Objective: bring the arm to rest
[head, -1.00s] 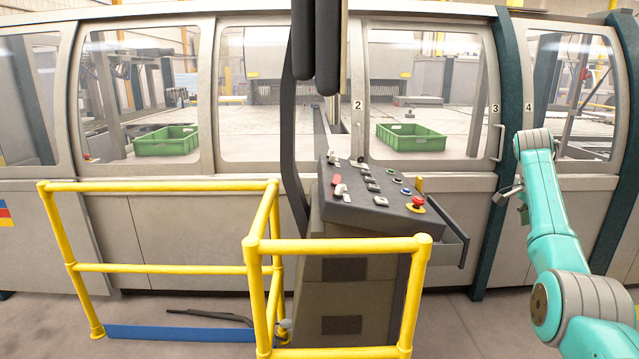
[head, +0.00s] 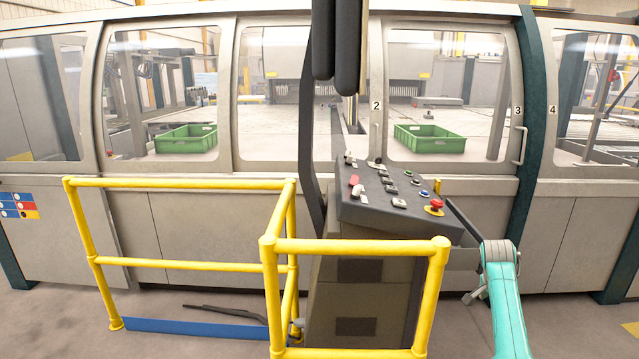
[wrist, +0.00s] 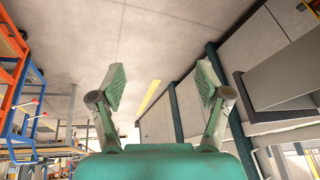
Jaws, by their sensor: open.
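My gripper (wrist: 161,84) shows in the wrist view with its two fingers spread wide apart. In the head view my teal arm is at the lower right, bent at a grey joint just right of the control console (head: 345,280). Only a small dark part of my gripper (head: 474,293) shows there, left of that joint and in front of the machine's lower panels. The arm looks close to the console's right side in this view, but I cannot tell the exact gap.
A yellow guard rail (head: 180,264) stands in front of the console and to its left. The panel bender's windowed front (head: 460,95) runs across behind, with two green crates (head: 430,140) inside. In the wrist view, orange and blue racking (wrist: 22,85) stands at left. Open floor lies between.

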